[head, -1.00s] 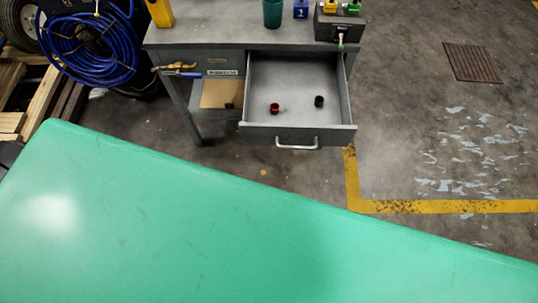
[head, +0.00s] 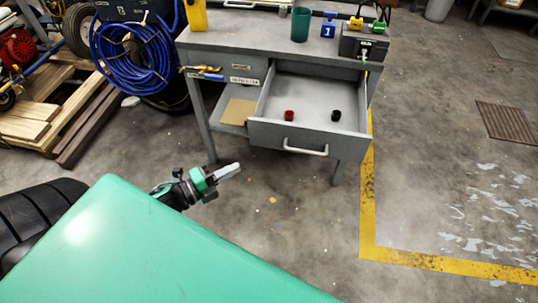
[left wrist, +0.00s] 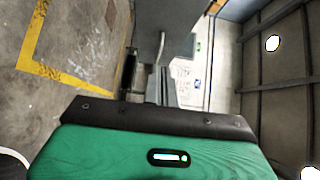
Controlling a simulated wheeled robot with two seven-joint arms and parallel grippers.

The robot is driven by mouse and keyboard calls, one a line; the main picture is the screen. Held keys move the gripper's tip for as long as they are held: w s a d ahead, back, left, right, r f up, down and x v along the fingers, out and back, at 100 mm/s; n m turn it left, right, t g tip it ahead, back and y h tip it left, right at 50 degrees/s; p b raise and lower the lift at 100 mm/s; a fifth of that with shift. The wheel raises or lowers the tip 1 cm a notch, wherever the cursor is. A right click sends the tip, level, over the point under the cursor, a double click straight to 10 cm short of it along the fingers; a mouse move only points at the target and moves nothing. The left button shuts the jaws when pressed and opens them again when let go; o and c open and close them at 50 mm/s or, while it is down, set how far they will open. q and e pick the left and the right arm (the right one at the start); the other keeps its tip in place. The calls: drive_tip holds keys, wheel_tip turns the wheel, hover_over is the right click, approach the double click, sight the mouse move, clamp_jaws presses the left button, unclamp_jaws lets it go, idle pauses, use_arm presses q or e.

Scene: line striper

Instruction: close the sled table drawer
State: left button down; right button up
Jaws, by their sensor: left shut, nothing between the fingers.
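The sled table drawer (head: 306,140) is pulled out from the right side of the grey table (head: 262,34). Its pale bar handle (head: 305,151) is on the front panel. A red and a black small round item lie inside. My left gripper (head: 236,168) is shut and empty, in front of and to the left of the drawer front, apart from it. My right gripper is not in view.
A green cup (head: 300,24), a blue numbered block (head: 328,27) and a dark box (head: 364,42) stand on the table. A lower shelf (head: 238,112) is left of the drawer. Blue hose (head: 130,55) and timber (head: 62,110) lie left. Floor ahead is clear.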

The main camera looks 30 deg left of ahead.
use_arm(q)
approach(277, 137)
drive_tip(key=w+d, duration=0.3)
drive_tip(key=shift+w, duration=1.05)
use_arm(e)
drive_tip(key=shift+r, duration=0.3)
